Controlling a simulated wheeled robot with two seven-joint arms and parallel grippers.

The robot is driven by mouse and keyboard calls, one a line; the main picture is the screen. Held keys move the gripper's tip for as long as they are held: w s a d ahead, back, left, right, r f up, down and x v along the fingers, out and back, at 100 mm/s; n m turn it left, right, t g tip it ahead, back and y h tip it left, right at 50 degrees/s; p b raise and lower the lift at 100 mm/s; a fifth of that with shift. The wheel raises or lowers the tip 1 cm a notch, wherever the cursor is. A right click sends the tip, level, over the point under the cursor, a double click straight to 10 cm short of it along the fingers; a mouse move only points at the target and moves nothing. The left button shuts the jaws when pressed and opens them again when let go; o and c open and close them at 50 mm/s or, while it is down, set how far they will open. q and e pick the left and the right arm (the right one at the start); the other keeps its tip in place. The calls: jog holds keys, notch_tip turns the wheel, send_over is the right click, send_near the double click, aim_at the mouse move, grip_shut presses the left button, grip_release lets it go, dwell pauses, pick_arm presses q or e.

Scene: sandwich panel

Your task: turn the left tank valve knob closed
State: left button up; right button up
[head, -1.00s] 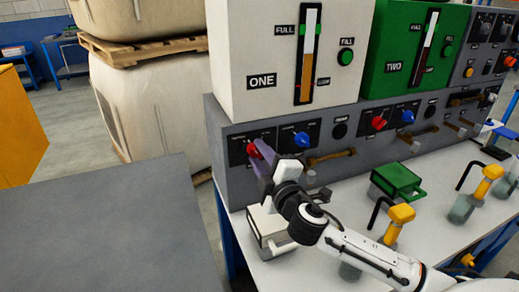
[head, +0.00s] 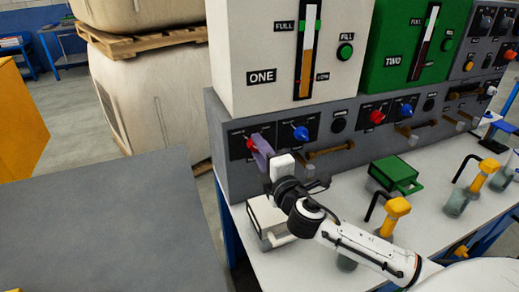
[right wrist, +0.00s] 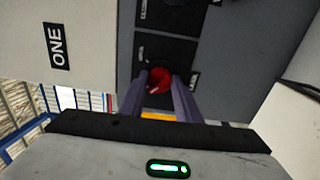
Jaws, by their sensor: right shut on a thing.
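The left tank valve knob is a red knob (head: 250,143) on the dark plate of the grey panel, under the white tank marked ONE (head: 235,50). In the right wrist view the red knob (right wrist: 159,78) sits between my two purple fingers. My right gripper (head: 257,147) is shut on it, one finger on each side. In the head view the fingers hide part of the knob. The knob's exact angle is hard to read. My left gripper is not in view.
A blue knob (head: 301,133) and a bronze handle (head: 330,150) are just right of my gripper. A white box (head: 266,218) stands below my wrist on the white bench. A green box (head: 396,174) and yellow-topped dispensers (head: 397,207) stand further right. A grey surface (head: 100,225) lies at front left.

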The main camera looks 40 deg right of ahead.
jog(key=o, duration=1.1)
jog(key=shift+c, duration=0.2)
jog(key=b+v, duration=0.1)
jog(key=v, duration=0.9)
jog(key=shift+s, duration=0.15)
